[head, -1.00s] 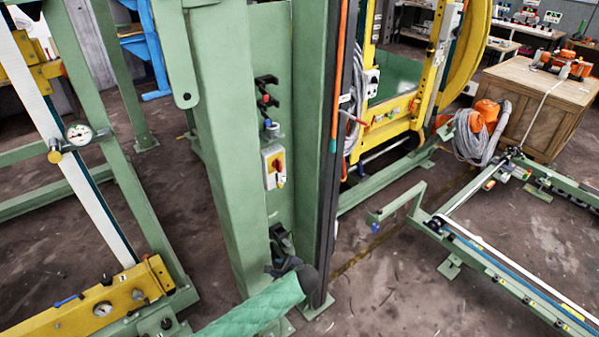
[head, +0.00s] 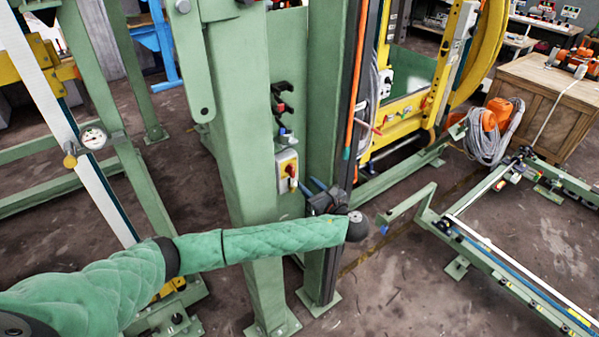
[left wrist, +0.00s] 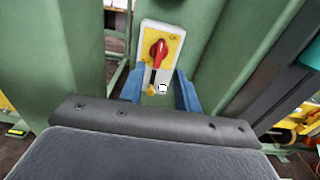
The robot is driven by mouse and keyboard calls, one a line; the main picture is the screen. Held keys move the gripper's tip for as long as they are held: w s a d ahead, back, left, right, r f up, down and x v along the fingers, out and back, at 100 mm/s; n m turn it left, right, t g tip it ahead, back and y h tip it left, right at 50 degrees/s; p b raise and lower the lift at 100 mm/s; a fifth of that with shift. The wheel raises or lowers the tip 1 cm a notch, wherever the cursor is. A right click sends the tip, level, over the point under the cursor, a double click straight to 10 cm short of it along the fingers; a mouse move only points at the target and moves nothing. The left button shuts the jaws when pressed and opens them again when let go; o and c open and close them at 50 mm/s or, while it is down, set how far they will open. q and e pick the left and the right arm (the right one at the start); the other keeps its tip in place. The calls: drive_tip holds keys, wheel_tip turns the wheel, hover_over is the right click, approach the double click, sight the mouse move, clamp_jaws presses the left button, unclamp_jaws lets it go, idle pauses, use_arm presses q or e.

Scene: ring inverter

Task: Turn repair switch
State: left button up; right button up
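The repair switch is a red rotary knob (head: 291,170) on a yellow and white box (head: 286,172), fixed to the green column. In the left wrist view the red knob (left wrist: 158,50) stands upright on its yellow plate, with a small yellow and white item hanging below it. My left gripper (head: 314,187) is just below and to the right of the box in the head view. In the left wrist view its two blue fingers (left wrist: 159,88) are apart, one on each side of the box's lower part, with nothing held between them. My right gripper is out of view.
Green columns (head: 232,150) flank the switch closely. A black clamp-like bracket (head: 281,98) sits above it. A green frame with a rail (head: 500,260) lies on the floor at right, and a wooden crate (head: 535,100) stands behind it.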

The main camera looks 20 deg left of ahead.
sight(294, 172)
use_arm(q)
drive_tip(key=p+x, duration=0.3)
drive_tip(key=x, duration=0.3)
drive_tip(key=shift+r, duration=0.15)
drive_tip(key=shift+w+a, duration=0.3)
drive_tip(key=shift+a, duration=0.15)
clamp_jaws()
